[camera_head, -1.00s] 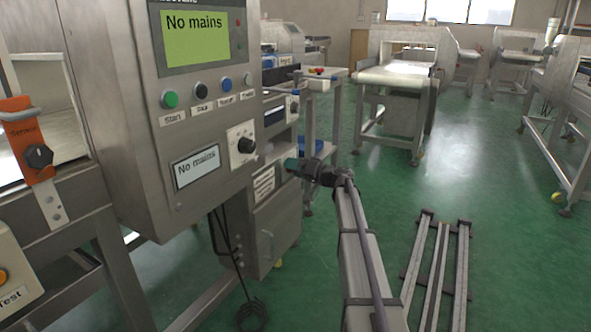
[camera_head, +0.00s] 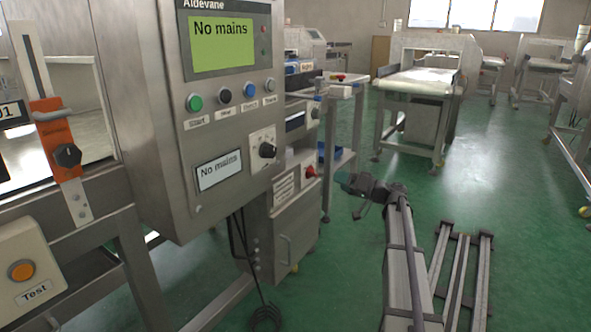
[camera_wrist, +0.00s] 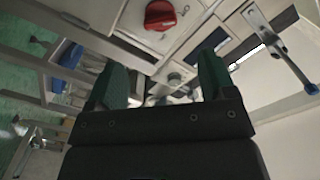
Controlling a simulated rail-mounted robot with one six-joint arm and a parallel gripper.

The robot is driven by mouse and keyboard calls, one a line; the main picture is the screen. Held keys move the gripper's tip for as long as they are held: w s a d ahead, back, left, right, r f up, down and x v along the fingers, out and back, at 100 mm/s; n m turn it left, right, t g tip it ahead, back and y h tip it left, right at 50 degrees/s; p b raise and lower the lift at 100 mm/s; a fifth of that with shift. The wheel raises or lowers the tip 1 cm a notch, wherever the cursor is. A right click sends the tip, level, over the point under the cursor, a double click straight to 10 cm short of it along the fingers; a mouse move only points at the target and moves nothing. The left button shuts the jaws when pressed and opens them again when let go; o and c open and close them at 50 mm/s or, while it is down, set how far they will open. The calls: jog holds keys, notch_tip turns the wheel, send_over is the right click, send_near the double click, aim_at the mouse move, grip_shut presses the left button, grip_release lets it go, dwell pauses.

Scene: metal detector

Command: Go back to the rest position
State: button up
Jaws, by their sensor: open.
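My gripper (camera_head: 347,183) is at the end of my arm, right of the lower cabinet of the metal detector, with floor behind it. In the wrist view its two green fingers (camera_wrist: 163,85) stand apart with nothing held between them. The metal detector cabinet (camera_head: 150,120) stands at the left in the head view; its green screen (camera_head: 221,42) reads "No mains". A red knob (camera_head: 311,171) on the lower cabinet is a short way left of my gripper. A red part (camera_wrist: 160,15) shows beyond the fingers in the wrist view, apart from them.
Rails (camera_head: 460,275) lie on the green floor at the lower right. A side table (camera_head: 340,90) stands behind the lower cabinet. Another conveyor machine (camera_head: 420,85) stands further back. The green floor (camera_head: 370,290) around my arm is open. A cable (camera_head: 262,316) hangs to the floor.

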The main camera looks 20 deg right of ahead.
jog(key=s+a+f+m+g+h+p, duration=0.1)
jog(key=s+a+f+g+h+p, duration=0.15)
jog(key=s+a+g+p, duration=0.4)
jog(key=s+a+f+m+g+h+p, duration=0.15)
jog(key=s+a+f+g, duration=0.25)
jog(key=s+a, duration=0.55)
jog(key=s+a+r+n+g+h+p, duration=0.2)
jog(key=s+a+r+h+p, duration=0.3)
jog(key=s, duration=0.3)
jog(key=s+a+r+n+g+h+p, duration=0.15)
jog(key=s+a+r+p, duration=0.25)
jog(key=s+a+p, duration=0.4)
notch_tip(320, 180, up, 38)
jog(key=a+p, duration=0.1)
jog(key=p, duration=3.5)
jog(key=shift+a+p, duration=0.35)
jog(key=shift+p, duration=0.05)
